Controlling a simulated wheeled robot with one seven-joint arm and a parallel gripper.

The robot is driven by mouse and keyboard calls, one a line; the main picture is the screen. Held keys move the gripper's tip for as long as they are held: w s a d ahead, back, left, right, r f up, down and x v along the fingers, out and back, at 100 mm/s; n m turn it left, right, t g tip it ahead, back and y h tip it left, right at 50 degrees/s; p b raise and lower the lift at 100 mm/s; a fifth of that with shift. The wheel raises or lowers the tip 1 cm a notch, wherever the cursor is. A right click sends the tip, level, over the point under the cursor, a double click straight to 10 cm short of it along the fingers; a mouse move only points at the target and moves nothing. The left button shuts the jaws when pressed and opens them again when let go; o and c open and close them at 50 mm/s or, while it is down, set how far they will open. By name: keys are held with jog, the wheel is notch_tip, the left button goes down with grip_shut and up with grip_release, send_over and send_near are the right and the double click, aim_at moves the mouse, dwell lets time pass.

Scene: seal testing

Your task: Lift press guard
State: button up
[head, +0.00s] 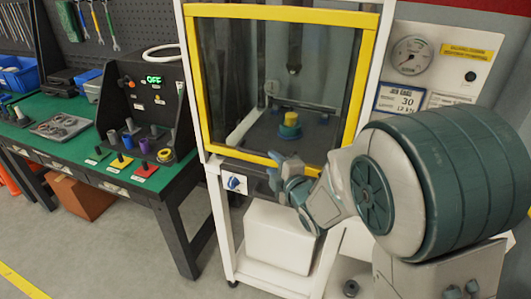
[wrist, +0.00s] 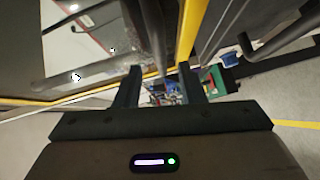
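The press guard (head: 365,75) is a clear panel in a yellow frame on the front of the white press stand. It is down, covering the press opening. Behind it, a yellow and teal part (head: 290,125) stands on the dark press bed below the ram (head: 293,60). The guard's yellow frame (wrist: 191,28) also shows there, just beyond the fingers.
A blue knob (head: 235,183) is on the panel below the guard. A pressure gauge (head: 411,56) is on the right panel. The green workbench (head: 55,150) at left carries a control box (head: 150,95) reading OFF and several small parts. A white box (head: 280,238) sits below the press.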

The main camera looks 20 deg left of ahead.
aim_at(266, 156)
jog(key=p+x, duration=0.1)
jog(key=x, duration=0.5)
jog(key=shift+w+a, duration=0.15)
grip_shut()
